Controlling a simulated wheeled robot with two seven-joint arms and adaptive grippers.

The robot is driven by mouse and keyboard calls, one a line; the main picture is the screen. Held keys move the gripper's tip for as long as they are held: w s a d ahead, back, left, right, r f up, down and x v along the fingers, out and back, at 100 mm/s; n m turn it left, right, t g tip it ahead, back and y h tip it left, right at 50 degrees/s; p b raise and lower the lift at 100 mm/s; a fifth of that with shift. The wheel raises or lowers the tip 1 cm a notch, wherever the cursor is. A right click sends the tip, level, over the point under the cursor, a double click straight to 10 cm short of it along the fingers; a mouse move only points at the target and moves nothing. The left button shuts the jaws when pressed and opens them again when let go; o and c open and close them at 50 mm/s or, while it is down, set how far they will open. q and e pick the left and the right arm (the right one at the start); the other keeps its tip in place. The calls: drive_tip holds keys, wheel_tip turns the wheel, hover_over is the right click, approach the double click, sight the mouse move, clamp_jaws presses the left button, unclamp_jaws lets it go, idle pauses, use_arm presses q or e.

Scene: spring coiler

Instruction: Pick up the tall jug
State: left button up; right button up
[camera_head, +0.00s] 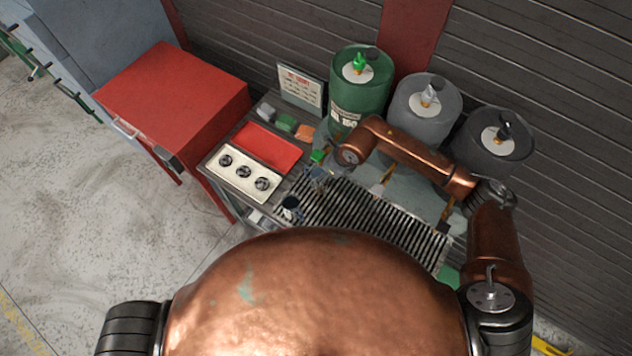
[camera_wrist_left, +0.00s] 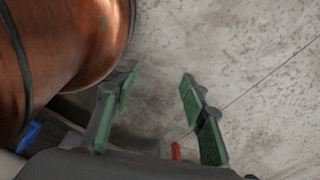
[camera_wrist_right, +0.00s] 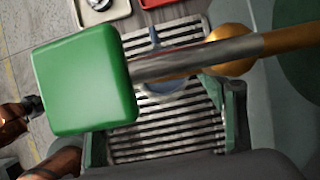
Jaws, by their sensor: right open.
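A small dark jug-like vessel (camera_head: 290,203) stands at the left end of the slatted drip grate (camera_head: 375,222). A second bluish-grey vessel (camera_head: 317,176) is just behind it, close to my right gripper. I cannot tell which is the tall jug. In the right wrist view, a blue-grey vessel (camera_wrist_right: 165,94) shows below a tap with a green square handle (camera_wrist_right: 84,80), which hides much of it. My right gripper (camera_wrist_right: 165,125) is open above the grate, with its fingers on either side of that view and nothing held. My left gripper (camera_wrist_left: 158,108) is open and empty over the concrete floor.
Green (camera_head: 362,88), grey (camera_head: 424,108) and black (camera_head: 492,145) drums stand behind the grate. A red tray (camera_head: 268,146) and a cream tray with round parts (camera_head: 244,178) lie left. A red cabinet (camera_head: 172,88) stands further left.

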drive_tip(key=x, duration=0.1)
drive_tip(key=b+x, duration=0.1)
drive_tip(key=x, duration=0.1)
drive_tip(key=b+x, duration=0.1)
drive_tip(key=x, duration=0.1)
drive_tip(key=shift+d+f, duration=0.2)
drive_tip(key=shift+d, duration=0.2)
drive_tip(key=shift+w, duration=0.1)
drive_tip(key=shift+r, duration=0.1)
drive_tip(key=c, duration=1.4)
clamp_jaws()
use_arm(q)
drive_tip(key=w+f, duration=0.2)
drive_tip(key=w, duration=0.1)
drive_tip(key=shift+w+d+f, duration=0.15)
drive_tip(key=shift+w, duration=0.05)
